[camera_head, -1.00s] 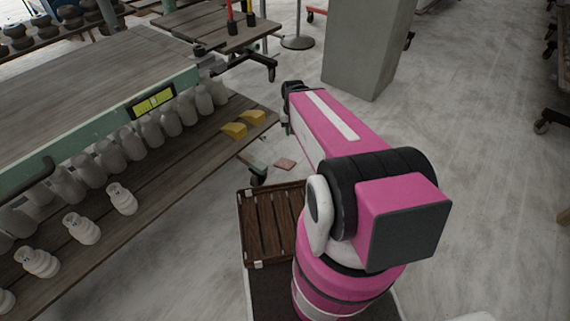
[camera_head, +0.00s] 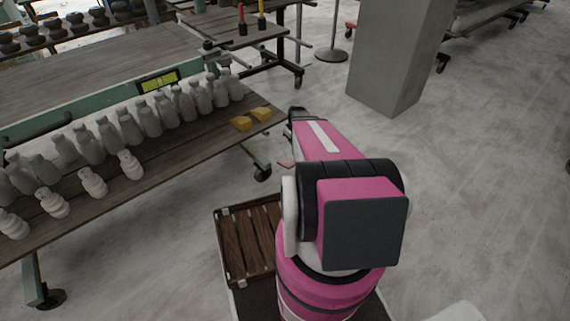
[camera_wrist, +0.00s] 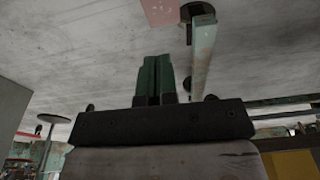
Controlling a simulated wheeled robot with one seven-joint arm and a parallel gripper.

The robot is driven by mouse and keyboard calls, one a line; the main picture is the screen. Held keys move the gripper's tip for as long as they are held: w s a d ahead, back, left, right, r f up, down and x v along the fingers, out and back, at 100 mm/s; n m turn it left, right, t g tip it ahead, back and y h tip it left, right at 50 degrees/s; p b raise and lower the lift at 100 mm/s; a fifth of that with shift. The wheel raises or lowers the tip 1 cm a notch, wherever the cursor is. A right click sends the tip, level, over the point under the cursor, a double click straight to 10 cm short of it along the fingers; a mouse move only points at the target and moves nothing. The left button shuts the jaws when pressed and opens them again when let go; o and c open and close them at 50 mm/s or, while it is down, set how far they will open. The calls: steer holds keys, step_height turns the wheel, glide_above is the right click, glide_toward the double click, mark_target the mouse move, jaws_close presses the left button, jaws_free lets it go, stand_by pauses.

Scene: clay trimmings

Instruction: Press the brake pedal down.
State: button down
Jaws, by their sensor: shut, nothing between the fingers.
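A caster (camera_head: 262,173) with a pale green leg bar (camera_head: 254,155) stands under the near corner of the workbench in the head view. A small flat pinkish piece (camera_head: 286,163) shows just right of it, partly hidden by my arm. I cannot make out which part is the brake pedal. In the wrist view, my gripper (camera_wrist: 155,62) has its dark green fingers together, with nothing between them. Beyond and right of the fingers is a pale green bar (camera_wrist: 203,58), with a dark disc (camera_wrist: 198,12) and a flat pink piece (camera_wrist: 163,11). The fingers look apart from these.
The workbench's lower shelf (camera_head: 190,150) holds several grey bottles, pale pots and yellow blocks (camera_head: 240,124). A slatted wooden crate (camera_head: 228,245) is left of my arm's base. A concrete pillar (camera_head: 396,55) and a post stand (camera_head: 331,55) are behind. The floor at right is clear.

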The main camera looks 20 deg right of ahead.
steer(key=shift+w+f, duration=0.1)
steer(key=shift+f, duration=0.1)
glide_above(292, 164)
steer(key=w, duration=0.2)
steer(key=f, duration=1)
steer(key=shift+s+a, duration=0.1)
steer(key=shift+a, duration=0.15)
steer(key=shift+s+d+f, duration=0.1)
steer(key=shift+s+f, duration=0.15)
steer(key=shift+f, duration=0.3)
steer(key=shift+s+d+f, duration=0.1)
steer(key=shift+s+f, duration=0.15)
steer(key=shift+f, duration=0.3)
steer(key=shift+s+f, duration=0.25)
steer(key=shift+f, duration=0.5)
steer(key=shift+s, duration=0.1)
steer(key=shift+s+d+f, duration=0.1)
steer(key=shift+s+f, duration=0.05)
steer(key=shift+f, duration=0.1)
